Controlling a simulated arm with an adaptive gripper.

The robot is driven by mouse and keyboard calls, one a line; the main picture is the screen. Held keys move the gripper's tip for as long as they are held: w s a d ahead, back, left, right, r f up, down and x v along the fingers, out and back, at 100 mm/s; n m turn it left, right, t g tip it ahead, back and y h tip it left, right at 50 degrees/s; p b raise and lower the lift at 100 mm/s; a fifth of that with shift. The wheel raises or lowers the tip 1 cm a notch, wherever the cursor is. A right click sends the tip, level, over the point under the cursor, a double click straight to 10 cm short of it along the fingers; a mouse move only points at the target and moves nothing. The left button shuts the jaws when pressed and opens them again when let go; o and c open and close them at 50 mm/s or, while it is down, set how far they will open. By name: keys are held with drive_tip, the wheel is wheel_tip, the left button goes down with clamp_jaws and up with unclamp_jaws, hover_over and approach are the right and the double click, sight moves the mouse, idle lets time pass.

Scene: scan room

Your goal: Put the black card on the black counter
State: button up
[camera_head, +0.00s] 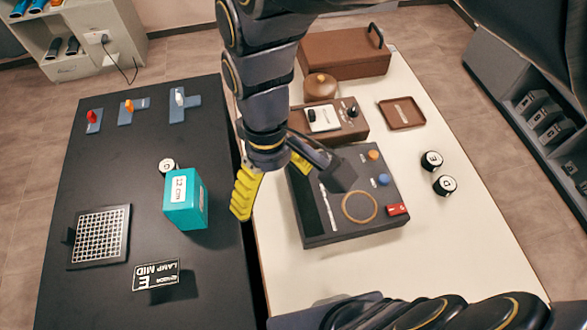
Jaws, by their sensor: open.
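The black card (156,275), with white "LAMP MID E" lettering upside down, is at the front of the black counter (110,180). A dark shadow shows beside its lower right edge; I cannot tell whether it lies flat or is tilted. I see nothing held between the fingers.
A grid plate (100,237) is left. Several coloured-knob fixtures line the back. The cream counter (462,255) bears a grey device (312,222), brown boxes (343,57) and a tray (402,113).

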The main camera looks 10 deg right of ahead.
drive_tip(key=s+d+r+m, duration=0.1)
drive_tip(key=s+d+m, duration=0.5)
drive_tip(key=s+d, duration=0.1)
drive_tip(key=shift+s+r, duration=0.4)
drive_tip(key=shift+s, duration=0.4)
